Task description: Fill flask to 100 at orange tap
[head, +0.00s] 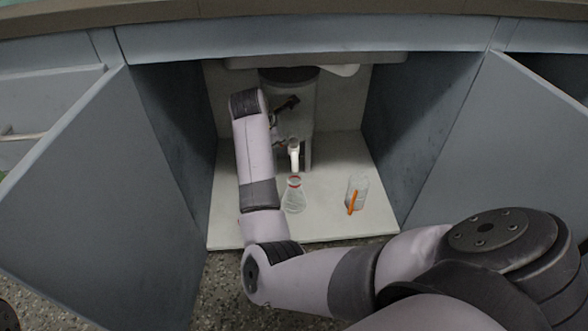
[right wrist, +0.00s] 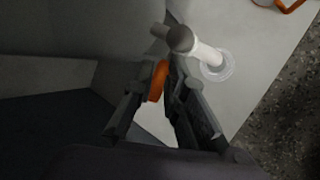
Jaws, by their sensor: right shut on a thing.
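A clear conical flask (head: 294,198) with a red band at its neck stands on the white cabinet floor, below the white tap spout (head: 294,156) of a grey tank (head: 301,112). I cannot read its level or marks. In the right wrist view the spout (right wrist: 207,54) ends over a clear round rim (right wrist: 219,71), apparently the flask. My right gripper (head: 290,104) reaches in beside the tank. In the right wrist view it (right wrist: 160,88) is shut on an orange part, apparently the tap handle (right wrist: 157,82). My left gripper is not in view.
A clear jug (head: 358,186) with an orange handle stands right of the flask. The white cabinet floor (head: 330,225) is otherwise mostly clear. Open doors stand at the left (head: 95,190) and right (head: 497,150). The grey benchtop edge (head: 300,25) runs above.

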